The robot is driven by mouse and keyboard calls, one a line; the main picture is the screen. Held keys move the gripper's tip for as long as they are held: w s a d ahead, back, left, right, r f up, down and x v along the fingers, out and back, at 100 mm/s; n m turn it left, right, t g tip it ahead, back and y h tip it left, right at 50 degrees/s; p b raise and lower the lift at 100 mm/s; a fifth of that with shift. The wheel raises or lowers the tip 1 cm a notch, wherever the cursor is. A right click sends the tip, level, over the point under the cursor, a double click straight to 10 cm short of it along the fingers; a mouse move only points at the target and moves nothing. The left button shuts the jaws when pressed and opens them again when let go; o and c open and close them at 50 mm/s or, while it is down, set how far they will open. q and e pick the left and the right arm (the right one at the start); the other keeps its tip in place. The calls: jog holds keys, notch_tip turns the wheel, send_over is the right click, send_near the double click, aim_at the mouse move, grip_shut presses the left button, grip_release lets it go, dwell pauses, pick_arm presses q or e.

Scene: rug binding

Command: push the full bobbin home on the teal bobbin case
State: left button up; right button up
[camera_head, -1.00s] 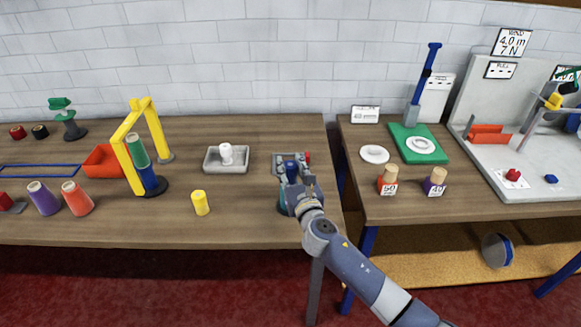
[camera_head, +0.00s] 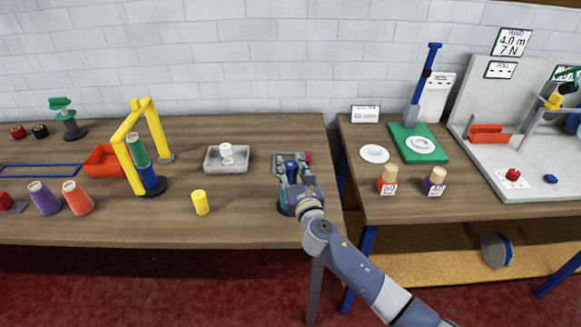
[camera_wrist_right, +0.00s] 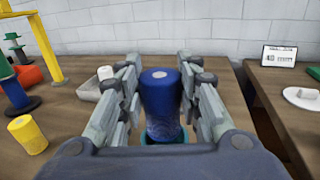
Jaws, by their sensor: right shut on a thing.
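A blue bobbin (camera_wrist_right: 159,98) stands upright between the fingers of my right gripper (camera_wrist_right: 160,85), which is shut on it. Whether the bobbin is fully seated cannot be told. My left gripper is not in view.
A grey tray with a red knob (camera_head: 307,156) lies just behind the gripper. A yellow spool (camera_head: 201,203) and a grey tray with a white piece (camera_head: 212,165) stand to the left. A gap separates this table from the right one.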

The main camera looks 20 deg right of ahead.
aim_at(291, 180)
jog(key=shift+f+b, duration=2)
jog(key=shift+f, duration=0.3)
jog(key=o, duration=1.1)
jog(key=s, duration=1.2)
jog(key=shift+a, duration=0.2)
